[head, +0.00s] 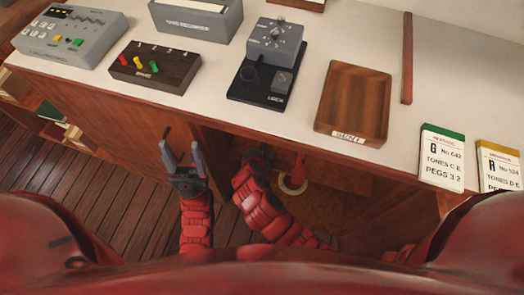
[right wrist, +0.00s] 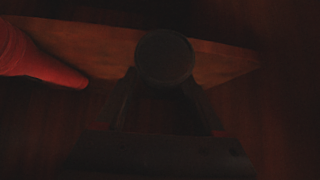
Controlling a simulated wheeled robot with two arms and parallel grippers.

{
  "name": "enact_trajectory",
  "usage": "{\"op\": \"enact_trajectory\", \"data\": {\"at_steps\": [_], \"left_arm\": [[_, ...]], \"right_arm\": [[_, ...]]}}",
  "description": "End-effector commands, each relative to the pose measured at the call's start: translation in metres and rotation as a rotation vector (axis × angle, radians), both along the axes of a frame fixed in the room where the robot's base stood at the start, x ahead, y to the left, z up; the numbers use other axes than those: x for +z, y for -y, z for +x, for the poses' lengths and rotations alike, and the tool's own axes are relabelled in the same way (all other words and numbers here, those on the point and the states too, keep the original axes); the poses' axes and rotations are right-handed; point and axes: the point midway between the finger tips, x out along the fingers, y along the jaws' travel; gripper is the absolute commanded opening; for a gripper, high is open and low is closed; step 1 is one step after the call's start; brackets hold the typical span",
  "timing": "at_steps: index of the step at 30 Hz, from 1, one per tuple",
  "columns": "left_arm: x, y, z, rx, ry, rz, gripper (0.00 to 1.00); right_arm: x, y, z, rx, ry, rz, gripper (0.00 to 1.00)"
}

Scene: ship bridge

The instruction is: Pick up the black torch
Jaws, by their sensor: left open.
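In the right wrist view, a dark round end, apparently of the black torch (right wrist: 165,58), shows between the fingertips of my right gripper (right wrist: 163,85). The picture is too dark to tell whether the fingers touch it. The rest of it is hidden. In the head view, my right arm reaches in below the desk top, and its gripper is hidden there. My left gripper (head: 182,152) is open and empty in front of the desk, below its front edge. I see no black torch in the head view.
The desk top (head: 220,95) overhangs the space where my right arm is. A red object (right wrist: 40,62) lies left of my right gripper, near a wooden board (right wrist: 225,65). A pale ring (head: 293,188) shows under the desk. A wooden tray (head: 352,100) and consoles stand on top.

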Motion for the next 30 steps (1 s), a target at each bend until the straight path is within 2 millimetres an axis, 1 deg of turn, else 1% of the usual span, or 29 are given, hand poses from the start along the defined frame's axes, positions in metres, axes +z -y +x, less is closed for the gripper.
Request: {"op": "enact_trajectory", "data": {"at_steps": [1,5,6,8,9,11,23,26,30], "left_arm": [[0.0,0.0,0.0,0.0,0.0,0.0,0.62],[0.0,0.0,0.0,0.0,0.0,0.0,0.62],[0.0,0.0,0.0,0.0,0.0,0.0,0.62],[0.0,0.0,0.0,0.0,0.0,0.0,0.62],[0.0,0.0,0.0,0.0,0.0,0.0,0.62],[0.0,0.0,0.0,0.0,0.0,0.0,0.62],[0.0,0.0,0.0,0.0,0.0,0.0,0.62],[0.001,0.0,0.0,0.0,0.0,0.0,0.62],[0.002,0.0,0.0,0.0,0.0,0.0,0.62]], "right_arm": [[0.0,0.0,0.0,0.0,0.0,0.0,0.59],[0.0,0.0,0.0,0.0,0.0,0.0,0.36],[0.0,0.0,0.0,0.0,0.0,0.0,0.29],[0.0,0.0,0.0,0.0,0.0,0.0,0.18],[0.0,0.0,0.0,0.0,0.0,0.0,0.11],[0.0,0.0,0.0,0.0,0.0,0.0,0.0],[0.002,0.0,0.0,0.0,0.001,0.0,0.0],[0.007,-0.001,0.0,0.0,0.002,0.001,0.0],[0.019,-0.001,0.0,0.001,0.004,0.003,0.0]]}}
